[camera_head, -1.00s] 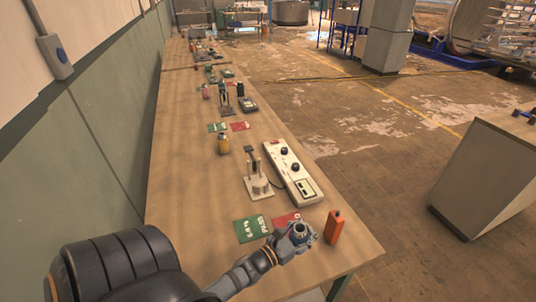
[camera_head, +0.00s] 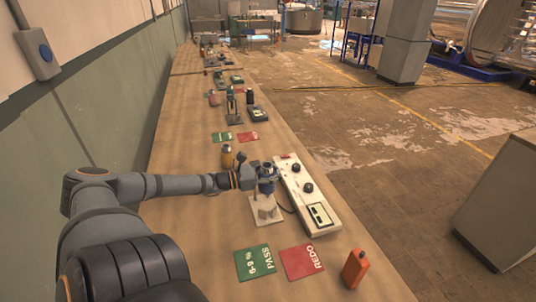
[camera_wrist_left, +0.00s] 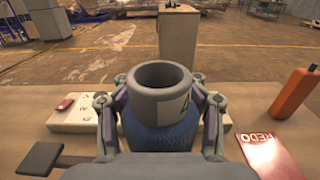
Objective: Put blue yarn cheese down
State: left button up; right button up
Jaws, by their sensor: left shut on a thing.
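My left gripper (camera_head: 262,179) is shut on the blue yarn cheese. In the wrist view, the cheese is a grey hollow tube with blue yarn (camera_wrist_left: 160,130) wound below its rim, held upright between the gripper's two fingers (camera_wrist_left: 160,112). In the head view, the blue yarn cheese (camera_head: 267,186) is small and partly covered by the gripper. It appears over or just behind the white-based stand (camera_head: 260,217); whether it touches the stand is unclear. The green PASS card (camera_head: 255,263) and red REDO card (camera_head: 302,262) lie nearer on the bench. My right gripper is out of view.
A white meter box (camera_head: 308,196) with black knobs lies right of the stand. An orange bottle (camera_head: 355,268) stands near the bench's right edge. Similar stations line the bench (camera_head: 190,200) farther back.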

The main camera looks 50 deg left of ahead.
pick_arm(q)
notch_tip(320, 180, down, 10)
jog(key=b, duration=0.9)
jog(key=shift+f+b, duration=0.25)
jog(key=shift+b, duration=0.15)
jog(key=shift+r, duration=0.2)
grip_shut()
jog(key=shift+f, duration=0.1)
jog(key=o, duration=1.2)
grip_release()
